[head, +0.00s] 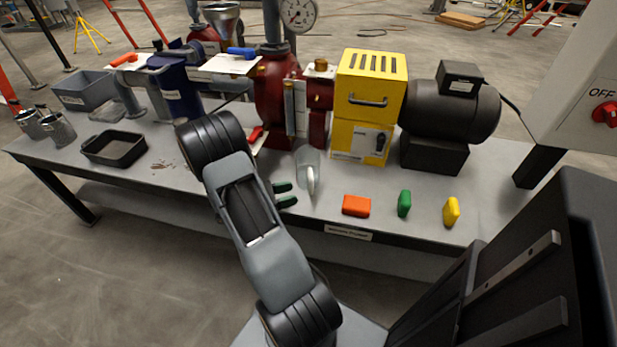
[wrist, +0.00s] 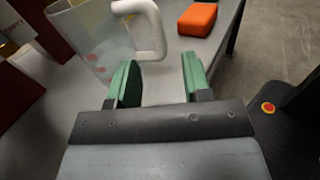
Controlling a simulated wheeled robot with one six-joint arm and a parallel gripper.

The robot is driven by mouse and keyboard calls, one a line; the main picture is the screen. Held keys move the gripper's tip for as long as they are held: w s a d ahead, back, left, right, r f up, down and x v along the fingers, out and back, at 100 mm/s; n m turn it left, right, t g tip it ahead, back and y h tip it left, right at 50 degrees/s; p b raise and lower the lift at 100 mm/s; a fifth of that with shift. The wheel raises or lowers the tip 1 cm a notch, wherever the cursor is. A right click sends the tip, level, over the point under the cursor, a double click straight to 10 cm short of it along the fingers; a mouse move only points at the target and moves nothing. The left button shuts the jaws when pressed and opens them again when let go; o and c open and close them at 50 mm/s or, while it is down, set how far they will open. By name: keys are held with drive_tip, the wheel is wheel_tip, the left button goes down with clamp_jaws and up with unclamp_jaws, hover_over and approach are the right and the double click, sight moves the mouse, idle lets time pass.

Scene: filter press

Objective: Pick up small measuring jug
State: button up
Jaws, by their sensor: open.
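The small measuring jug (head: 306,164) is a clear jug with a pale handle, standing near the front edge of the bench, left of the orange block. In the wrist view the jug (wrist: 92,38) is at upper left, its white handle (wrist: 152,32) pointing towards the gap between my fingers. My gripper (wrist: 152,84) has green finger pads and is open and empty, with the handle just beyond the fingertips. In the head view my gripper (head: 285,194) is just left of the jug, partly hidden by my arm.
An orange block (head: 356,205), a green block (head: 404,203) and a yellow block (head: 451,212) lie right of the jug. Behind it stand a red pump (head: 277,95), a yellow housing (head: 370,85) and a black motor (head: 450,108). A black tray (head: 114,149) lies at left.

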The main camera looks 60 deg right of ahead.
sight(311, 191)
drive_tip(key=shift+b+x, duration=0.65)
drive_tip(key=shift+x, duration=3)
drive_tip(key=shift+w+d+f, duration=0.1)
drive_tip(key=shift+c, duration=0.4)
clamp_jaws()
